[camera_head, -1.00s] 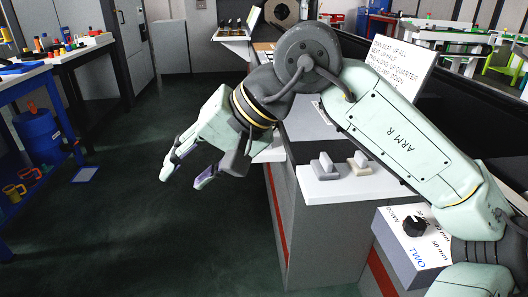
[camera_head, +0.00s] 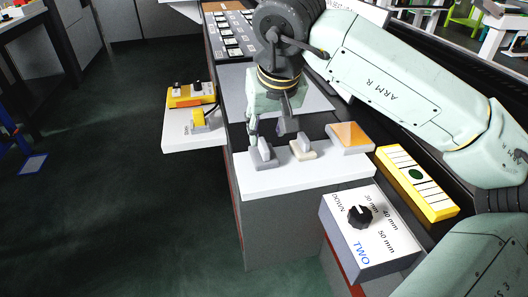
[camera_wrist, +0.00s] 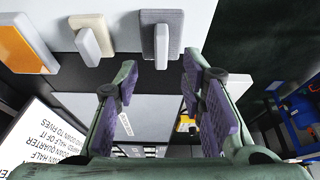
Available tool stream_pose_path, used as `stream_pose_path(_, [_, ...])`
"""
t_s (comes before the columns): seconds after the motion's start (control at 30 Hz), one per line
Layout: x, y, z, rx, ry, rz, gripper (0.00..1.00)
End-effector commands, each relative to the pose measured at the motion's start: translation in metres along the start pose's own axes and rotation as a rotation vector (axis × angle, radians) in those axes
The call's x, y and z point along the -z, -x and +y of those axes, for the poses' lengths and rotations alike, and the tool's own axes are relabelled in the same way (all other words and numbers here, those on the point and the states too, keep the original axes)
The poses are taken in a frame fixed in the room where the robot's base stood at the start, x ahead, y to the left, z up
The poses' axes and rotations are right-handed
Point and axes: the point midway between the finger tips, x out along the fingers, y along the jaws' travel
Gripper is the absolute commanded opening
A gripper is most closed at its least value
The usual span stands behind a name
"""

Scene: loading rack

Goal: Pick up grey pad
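The grey pad (camera_head: 264,158), a flat square base with an upright grip block, sits at the left of a row on the white shelf. In the wrist view the grey pad (camera_wrist: 149,48) lies ahead, roughly in line with the gap between my fingers. My gripper (camera_head: 271,130) points down, just above and behind the grey pad. In the wrist view my gripper (camera_wrist: 156,72) is open, with nothing between its purple-padded fingers. I cannot tell whether a finger touches the pad; the left finger overlaps its top in the head view.
A cream pad (camera_head: 303,150) stands close to the right of the grey pad, then an orange-topped block (camera_head: 349,136). A yellow control box (camera_head: 192,95) is on the left side shelf. A knob box (camera_head: 370,245) and a yellow striped block (camera_head: 416,182) are nearer right.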

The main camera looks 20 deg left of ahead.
Motion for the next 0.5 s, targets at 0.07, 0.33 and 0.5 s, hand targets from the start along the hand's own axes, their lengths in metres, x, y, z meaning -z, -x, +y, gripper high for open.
stream_pose_path(0.07, [0.000,-0.007,-0.001,0.003,0.002,-0.002,0.37])
stream_pose_path(0.33, [-0.001,-0.045,-0.002,0.004,0.001,-0.002,0.37])
stream_pose_path(0.5, [-0.002,-0.051,-0.002,0.002,0.001,0.000,0.37])
